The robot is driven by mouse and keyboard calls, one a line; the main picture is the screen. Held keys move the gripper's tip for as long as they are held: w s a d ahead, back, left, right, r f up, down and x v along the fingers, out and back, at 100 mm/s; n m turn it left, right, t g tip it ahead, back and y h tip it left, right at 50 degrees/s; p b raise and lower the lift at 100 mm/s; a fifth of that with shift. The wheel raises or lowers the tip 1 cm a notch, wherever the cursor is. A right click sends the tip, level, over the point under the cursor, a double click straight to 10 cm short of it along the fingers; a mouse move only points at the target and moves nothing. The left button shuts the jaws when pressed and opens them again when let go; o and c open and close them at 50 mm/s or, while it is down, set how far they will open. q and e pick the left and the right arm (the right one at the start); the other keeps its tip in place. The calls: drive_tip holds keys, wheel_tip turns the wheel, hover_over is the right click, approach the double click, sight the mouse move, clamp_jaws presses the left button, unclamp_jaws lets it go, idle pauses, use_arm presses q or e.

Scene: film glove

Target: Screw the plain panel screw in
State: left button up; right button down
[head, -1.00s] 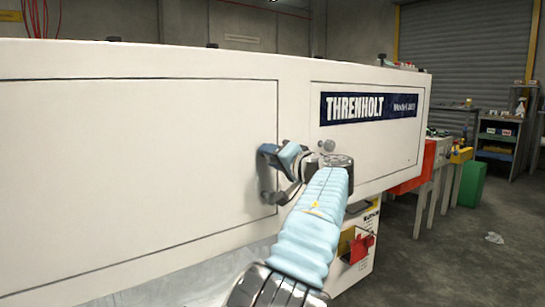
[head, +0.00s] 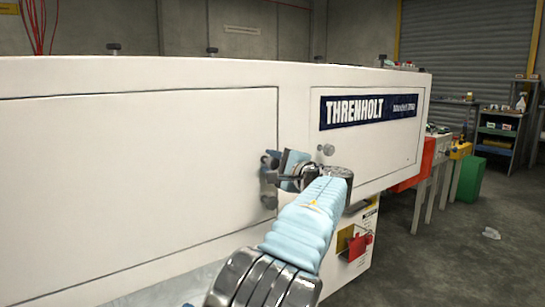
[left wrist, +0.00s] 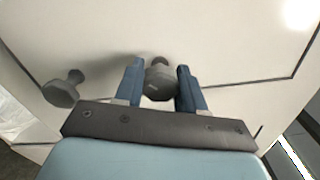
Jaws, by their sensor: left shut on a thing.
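The white machine cover has a plain panel (head: 130,190) on the left and a THRENHOLT-labelled panel (head: 375,150) on the right. My left gripper (head: 277,166), on an arm in a light blue sleeve, is at the plain panel's right edge. In the left wrist view its two blue fingers (left wrist: 160,84) stand on either side of a grey knob-headed screw (left wrist: 159,78), shut on it. The screw's shank points to the white surface; its seat is hidden. A second knob screw (left wrist: 62,92) stands free to the left there.
Another knob (head: 327,149) sits on the labelled panel, close to my gripper. A knob (head: 268,202) shows just below the fingers. Red (head: 412,176) and green (head: 470,182) bins and a shelf (head: 498,135) stand at the right. The floor at right is mostly clear.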

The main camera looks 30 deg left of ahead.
use_arm(q)
drive_tip(key=shift+r+m+p, duration=0.25)
drive_tip(key=shift+m+p, duration=0.5)
drive_tip(key=shift+m, duration=0.15)
drive_tip(key=m+p, duration=0.6)
drive_tip(key=shift+m+p, duration=0.3)
drive_tip(key=shift+f+m+p, duration=0.1)
drive_tip(key=shift+m+p, duration=0.4)
drive_tip(key=shift+m, duration=0.3)
drive_tip(key=m, duration=0.2)
drive_tip(key=shift+f+m, duration=0.15)
drive_tip(key=shift+m, duration=0.25)
drive_tip(key=m, duration=0.9)
drive_tip(key=shift+m, duration=2.5)
use_arm(e)
wheel_tip(320, 180, up, 10)
drive_tip(key=a, duration=0.2)
drive_tip(key=shift+s, duration=0.35)
